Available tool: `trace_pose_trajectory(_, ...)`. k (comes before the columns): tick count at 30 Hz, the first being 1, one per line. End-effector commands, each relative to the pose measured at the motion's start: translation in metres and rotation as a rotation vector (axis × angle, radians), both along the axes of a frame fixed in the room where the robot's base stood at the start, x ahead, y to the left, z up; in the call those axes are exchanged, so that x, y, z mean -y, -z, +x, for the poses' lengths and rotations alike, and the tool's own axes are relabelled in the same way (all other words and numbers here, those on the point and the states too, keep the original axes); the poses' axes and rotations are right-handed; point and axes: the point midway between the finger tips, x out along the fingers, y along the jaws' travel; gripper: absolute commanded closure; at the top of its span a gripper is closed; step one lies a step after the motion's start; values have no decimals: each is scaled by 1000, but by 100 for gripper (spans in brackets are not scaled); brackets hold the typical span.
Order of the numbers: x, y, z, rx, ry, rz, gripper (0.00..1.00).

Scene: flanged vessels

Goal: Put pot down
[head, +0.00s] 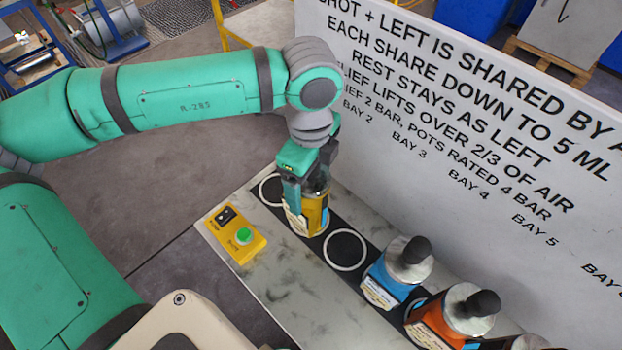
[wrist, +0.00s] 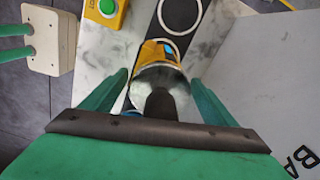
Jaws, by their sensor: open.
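The yellow pot (head: 315,217) with a pale label stands upright on the black strip, between two empty white rings. In the wrist view the yellow pot (wrist: 160,52) shows its silver lid and black knob from above. My gripper (head: 306,185) is over the pot with its fingers pointing down. In the wrist view my gripper (wrist: 158,78) is open, with one green finger on each side of the lid and knob. Small gaps seem to show beside the pot. The spot under the pot is hidden.
A blue pot (head: 382,283) and an orange pot (head: 437,320) stand further along the strip. Empty rings (head: 345,250) flank the yellow pot. A yellow control box (head: 235,235) with a green button sits left. A lettered white panel (head: 450,120) rises behind.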

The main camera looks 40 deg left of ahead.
Motion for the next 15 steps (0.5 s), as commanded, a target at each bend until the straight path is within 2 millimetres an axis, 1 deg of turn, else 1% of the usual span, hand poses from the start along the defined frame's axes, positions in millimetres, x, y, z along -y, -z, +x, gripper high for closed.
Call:
trace_pose_trajectory(3, 0, -4, 1, 1, 1, 2, 20)
trace_pose_trajectory(5, 1, -11, 1, 2, 1, 0, 20)
trace_pose_trajectory(8, 1, -28, 2, 2, 2, 0, 20)
trace_pose_trajectory(15, 1, -78, 2, 3, 2, 0, 20)
